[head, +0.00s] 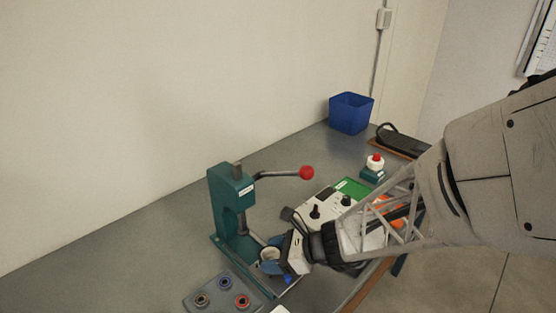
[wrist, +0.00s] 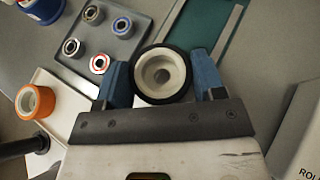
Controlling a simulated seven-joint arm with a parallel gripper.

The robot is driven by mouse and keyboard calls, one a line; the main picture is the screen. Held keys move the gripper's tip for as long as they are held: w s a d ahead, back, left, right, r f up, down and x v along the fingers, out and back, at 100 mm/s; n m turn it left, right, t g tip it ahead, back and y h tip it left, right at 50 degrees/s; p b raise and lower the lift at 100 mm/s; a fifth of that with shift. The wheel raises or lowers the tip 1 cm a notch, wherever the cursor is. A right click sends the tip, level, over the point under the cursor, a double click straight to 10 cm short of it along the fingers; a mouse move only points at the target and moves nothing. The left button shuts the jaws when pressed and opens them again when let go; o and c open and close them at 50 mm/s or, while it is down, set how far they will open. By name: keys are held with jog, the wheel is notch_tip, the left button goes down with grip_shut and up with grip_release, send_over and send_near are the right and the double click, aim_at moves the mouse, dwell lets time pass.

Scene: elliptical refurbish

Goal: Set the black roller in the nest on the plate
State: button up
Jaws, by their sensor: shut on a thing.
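The black roller (wrist: 142,76), a black ring around a white hollow core, sits between the two blue fingers of my gripper (wrist: 160,78) in the wrist view. The fingers press on it from both sides. The teal plate of the press (wrist: 212,28) lies just beyond the roller in the wrist view. I cannot make out the nest; the roller and gripper may hide it.
A grey tray (wrist: 130,55) with several ringed bushings lies beside the press. An orange roller (wrist: 35,101) stands on a pale surface. The press lever with its red knob (head: 306,173) reaches out above the bench. A control box (head: 318,207) and blue bin (head: 350,113) stand farther back.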

jog(key=shift+f, duration=0.8)
dwell(3.6)
jog(key=o, duration=0.6)
jog(key=shift+o, duration=0.2)
jog(key=shift+d+r, duration=0.1)
jog(key=v, duration=1)
jog(key=shift+d, duration=0.35)
dwell(0.4)
jog(key=shift+s+r, duration=0.15)
jog(key=shift+r, duration=0.05)
dwell(0.4)
